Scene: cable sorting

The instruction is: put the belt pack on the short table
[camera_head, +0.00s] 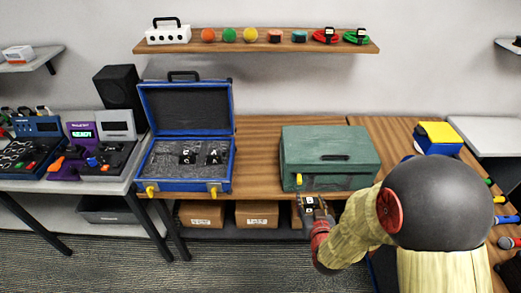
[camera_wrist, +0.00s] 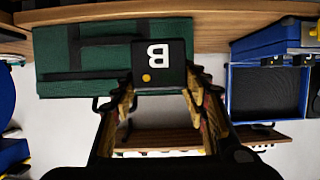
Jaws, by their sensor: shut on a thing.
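The belt pack (camera_wrist: 159,65) is a small black box with a white letter B and an orange dot. My gripper (camera_wrist: 160,88) is shut on it, with a finger on each side. In the head view the held belt pack (camera_head: 310,202) is just in front of the wooden table's (camera_head: 262,130) front edge, below the green case (camera_head: 330,150). Other black lettered packs (camera_head: 187,157) sit in the foam of the open blue case (camera_head: 150,187). A second wooden surface (camera_head: 388,133) runs toward me at the right. I cannot tell which surface is the short table.
A grey table (camera_head: 62,186) with consoles stands at the left. Cardboard boxes (camera_head: 256,214) lie on the lower shelf. A blue and yellow box (camera_head: 438,137) and microphones (camera_head: 508,219) are on the right surface. A wall shelf (camera_head: 270,47) holds small items.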

